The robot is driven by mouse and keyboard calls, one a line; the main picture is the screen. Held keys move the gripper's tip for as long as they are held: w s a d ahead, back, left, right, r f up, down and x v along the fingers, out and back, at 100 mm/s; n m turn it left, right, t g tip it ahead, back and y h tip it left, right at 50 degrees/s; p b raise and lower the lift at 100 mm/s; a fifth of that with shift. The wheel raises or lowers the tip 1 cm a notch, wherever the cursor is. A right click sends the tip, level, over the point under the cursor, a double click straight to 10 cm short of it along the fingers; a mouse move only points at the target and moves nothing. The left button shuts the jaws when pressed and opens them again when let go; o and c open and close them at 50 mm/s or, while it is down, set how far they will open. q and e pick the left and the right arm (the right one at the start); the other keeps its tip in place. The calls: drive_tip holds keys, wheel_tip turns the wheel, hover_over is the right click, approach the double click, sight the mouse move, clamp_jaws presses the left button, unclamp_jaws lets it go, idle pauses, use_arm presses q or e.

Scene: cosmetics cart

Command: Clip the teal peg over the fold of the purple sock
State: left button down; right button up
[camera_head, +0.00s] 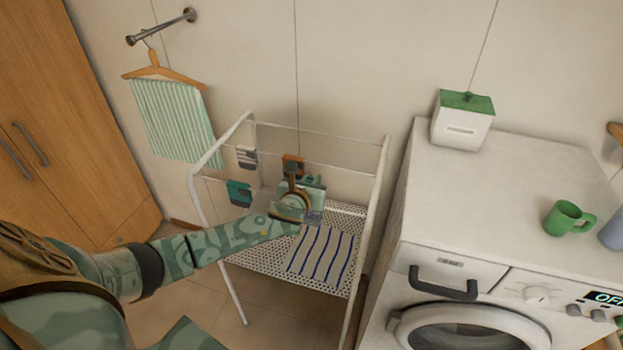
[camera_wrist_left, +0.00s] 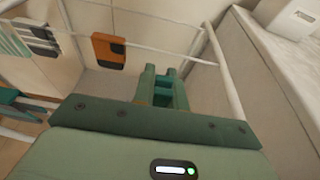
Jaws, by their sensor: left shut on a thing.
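My left gripper (camera_head: 316,190) reaches over the white drying rack, near its rail, with its fingers pointing away from me. In the left wrist view the gripper (camera_wrist_left: 162,82) is shut on a small teal piece between its fingers, which looks like the teal peg (camera_wrist_left: 163,88). Its colour is close to that of the fingers, so its outline is hard to tell. I cannot make out the purple sock clearly in either view; the arm and gripper cover part of the rack. My right gripper is not in view.
The drying rack (camera_head: 198,165) carries a grey-white striped sock (camera_head: 247,157), an orange one (camera_head: 293,165) and a teal one (camera_head: 239,193). A blue-striped cloth (camera_head: 322,255) lies on its mesh shelf. The washing machine (camera_head: 500,180) stands close on the right.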

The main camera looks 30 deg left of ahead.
use_arm(q)
drive_tip(key=shift+f+b, duration=1.3)
drive_tip(key=shift+f, duration=0.7)
drive_tip(key=c, duration=1.3)
unclamp_jaws()
drive_tip(key=shift+c, duration=0.2)
drive_tip(key=shift+s, duration=0.1)
drive_tip(key=v, duration=1.6)
drive_tip(key=shift+a+r, duration=0.1)
